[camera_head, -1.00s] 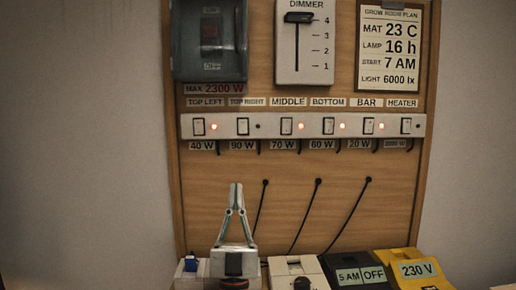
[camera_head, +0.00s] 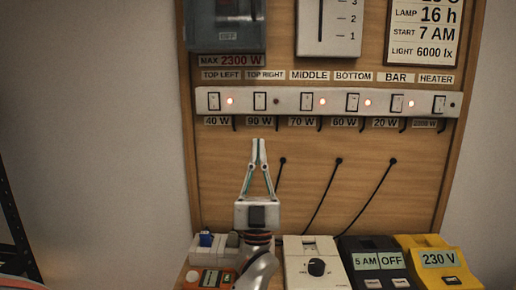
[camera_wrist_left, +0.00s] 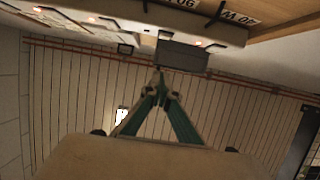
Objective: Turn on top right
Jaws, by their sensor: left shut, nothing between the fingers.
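The switch strip (camera_head: 337,103) runs across the wooden board. The top right switch (camera_head: 260,101) is second from the left, under the TOP RIGHT label (camera_head: 265,75) and above the 90 W label. The small lamp beside it (camera_head: 276,101) is dark. My left gripper (camera_head: 258,141) is shut and empty, pointing up. Its fingertips show just below the 90 W label, under the top right switch; I cannot tell how far from the board they are. In the left wrist view my shut fingertips (camera_wrist_left: 158,77) point toward the strip's underside (camera_wrist_left: 190,15). My right gripper is not in view.
The top left, middle, bottom and bar lamps glow red; the heater lamp is dark. A dimmer (camera_head: 328,30) and a breaker box (camera_head: 225,22) hang above. A white dial timer (camera_head: 315,268), a black timer (camera_head: 375,262) and a yellow 230 V box (camera_head: 440,262) stand below.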

